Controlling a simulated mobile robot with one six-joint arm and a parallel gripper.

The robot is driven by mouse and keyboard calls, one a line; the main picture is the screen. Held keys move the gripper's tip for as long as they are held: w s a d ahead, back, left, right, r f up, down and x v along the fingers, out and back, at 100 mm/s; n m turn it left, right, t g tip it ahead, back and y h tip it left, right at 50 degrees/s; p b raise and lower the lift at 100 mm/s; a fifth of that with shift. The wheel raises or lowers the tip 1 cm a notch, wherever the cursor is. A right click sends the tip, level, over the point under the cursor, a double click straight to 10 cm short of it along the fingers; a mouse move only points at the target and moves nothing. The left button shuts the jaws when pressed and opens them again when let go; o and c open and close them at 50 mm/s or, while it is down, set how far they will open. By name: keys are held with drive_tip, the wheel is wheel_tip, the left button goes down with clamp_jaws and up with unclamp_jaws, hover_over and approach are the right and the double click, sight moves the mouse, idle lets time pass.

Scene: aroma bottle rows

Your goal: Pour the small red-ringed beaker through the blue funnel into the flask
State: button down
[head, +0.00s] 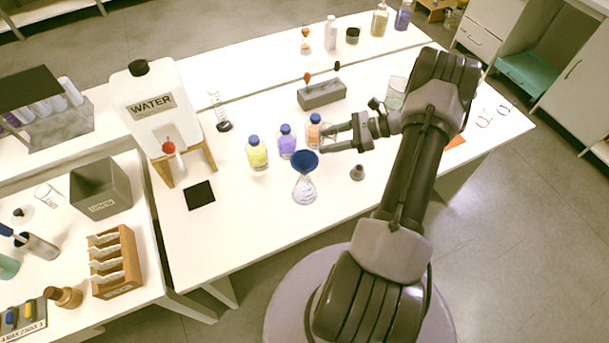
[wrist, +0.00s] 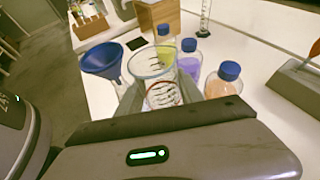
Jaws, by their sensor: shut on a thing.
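The small clear beaker with a red ring and dark marks (wrist: 152,66) is held between the two fingers of my gripper (wrist: 160,92) in the wrist view. In the head view, my gripper (head: 327,140) is beside the orange bottle, just above and right of the funnel; the beaker is hard to make out there. The blue funnel (head: 305,160) sits in the mouth of the clear flask (head: 304,190), which stands on the table. The funnel also shows left of the beaker in the wrist view (wrist: 100,57), apart from it. I cannot tell the beaker's contents.
Yellow (head: 257,155), purple (head: 286,145) and orange (head: 313,133) blue-capped bottles stand behind the flask. A small grey object (head: 357,173) stands to its right. A water container (head: 150,100) on a wooden stand and a black pad (head: 200,195) are left. The table front is clear.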

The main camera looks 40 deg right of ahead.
drive_tip(key=shift+d+f+y+b, duration=0.2)
drive_tip(key=shift+f+y+b, duration=0.1)
drive_tip(key=shift+y, duration=0.1)
drive_tip(key=shift+r, duration=0.1)
drive_tip(key=w+d+r+b, duration=0.1)
drive_tip(key=d+r, duration=0.3)
drive_tip(key=r, duration=0.1)
drive_tip(key=shift+d, duration=0.4)
drive_tip(key=shift+w, duration=0.2)
